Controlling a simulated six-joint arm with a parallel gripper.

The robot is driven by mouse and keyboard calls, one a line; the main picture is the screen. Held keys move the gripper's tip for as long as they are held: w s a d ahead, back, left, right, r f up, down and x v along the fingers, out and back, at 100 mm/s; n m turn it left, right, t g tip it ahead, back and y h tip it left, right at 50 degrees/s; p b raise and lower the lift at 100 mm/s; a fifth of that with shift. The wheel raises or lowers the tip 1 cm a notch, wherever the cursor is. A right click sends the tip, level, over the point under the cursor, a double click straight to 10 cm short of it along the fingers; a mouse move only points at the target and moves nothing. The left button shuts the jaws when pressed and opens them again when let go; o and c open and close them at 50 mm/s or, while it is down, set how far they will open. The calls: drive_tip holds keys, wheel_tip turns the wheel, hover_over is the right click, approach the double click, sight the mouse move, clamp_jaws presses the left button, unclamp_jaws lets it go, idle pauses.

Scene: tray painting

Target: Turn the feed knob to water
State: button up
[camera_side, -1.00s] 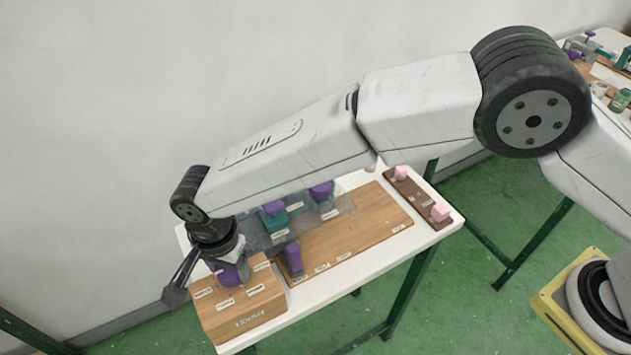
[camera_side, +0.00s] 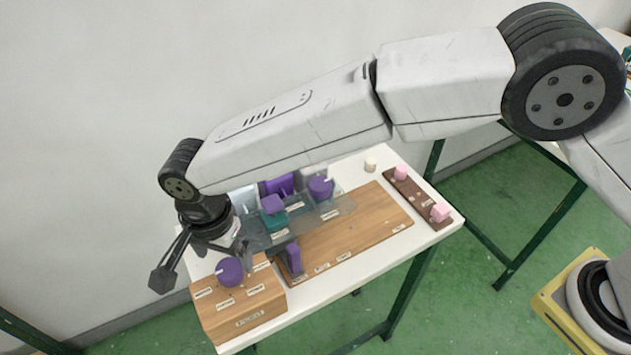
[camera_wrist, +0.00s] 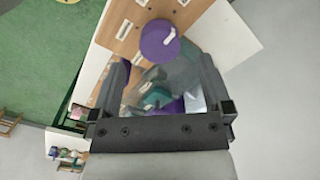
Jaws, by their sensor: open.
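The feed knob is a round purple knob (camera_side: 229,271) with a pale pointer mark, on top of a wooden box (camera_side: 245,309) with several small labels around it. The label words are too small to read. In the side view the mark points to the upper left of the knob. The knob also shows in the wrist view (camera_wrist: 160,42), beyond the fingers. In the wrist view my gripper (camera_wrist: 165,90) shows both fingers spread wide.
Right of the box, a clear panel (camera_side: 337,207) carries a teal and purple part (camera_side: 273,213) and another purple knob (camera_side: 320,187). A purple lever (camera_side: 293,257) stands on a wooden board (camera_side: 375,222). A dark strip (camera_side: 415,190) holds pink blocks at the table's right end.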

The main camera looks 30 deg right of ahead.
sight(230, 266)
drive_tip(key=shift+r, duration=1.9)
drive_tip(key=shift+w+d, duration=0.15)
drive_tip(key=shift+d, duration=0.05)
drive_tip(key=w+d+n+t, duration=0.1)
drive_tip(key=w+d+n, duration=0.1)
drive_tip(key=d, duration=1)
drive_tip(key=w+d+n, duration=0.2)
drive_tip(key=d, duration=1.1)
drive_tip(key=s+d+n, duration=0.2)
drive_tip(key=s+d, duration=0.4)
drive_tip(key=d, duration=0.3)
drive_tip(key=s+d+f+n+t, duration=0.1)
drive_tip(key=s+d+n, duration=0.2)
drive_tip(key=s+d, duration=0.3)
drive_tip(key=d, duration=0.3)
drive_tip(key=shift+s+f+t, duration=0.2)
drive_tip(key=shift+s+t, duration=0.1)
drive_tip(key=shift+s, duration=0.05)
